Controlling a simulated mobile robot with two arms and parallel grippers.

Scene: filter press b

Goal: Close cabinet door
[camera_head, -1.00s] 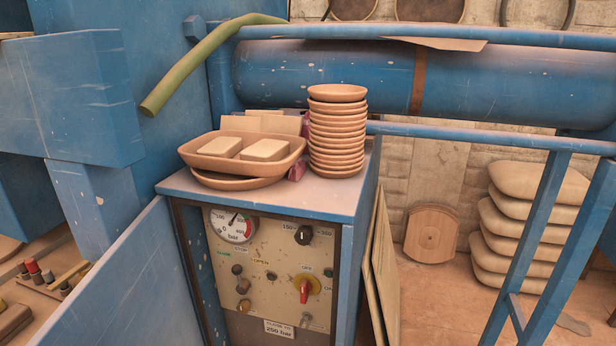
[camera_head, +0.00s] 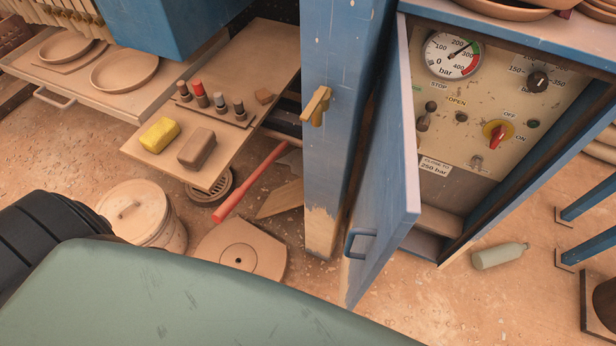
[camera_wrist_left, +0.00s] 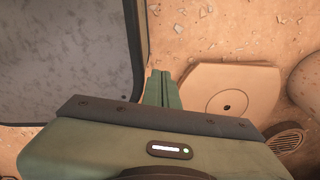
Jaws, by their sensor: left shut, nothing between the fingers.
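The blue cabinet door (camera_head: 385,190) stands open in the head view, swung out toward me from the left side of the cabinet (camera_head: 545,45). Its blue handle (camera_head: 357,243) is low on the door's left face. The control panel (camera_head: 475,110) with its gauge is exposed inside. In the left wrist view my left gripper (camera_wrist_left: 162,76) is shut and empty, above the floor beside a round-cornered plate with a hole (camera_wrist_left: 230,95). The left fingers do not show in the head view, so their distance from the door is unclear. My right gripper is not in view.
A blue post with a yellow lever (camera_head: 316,105) stands left of the door. A low board (camera_head: 200,140) holds bricks and knobs. A bucket (camera_head: 145,213) and floor plate (camera_head: 240,248) lie below. A bottle (camera_head: 500,256) lies on the floor at the right.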

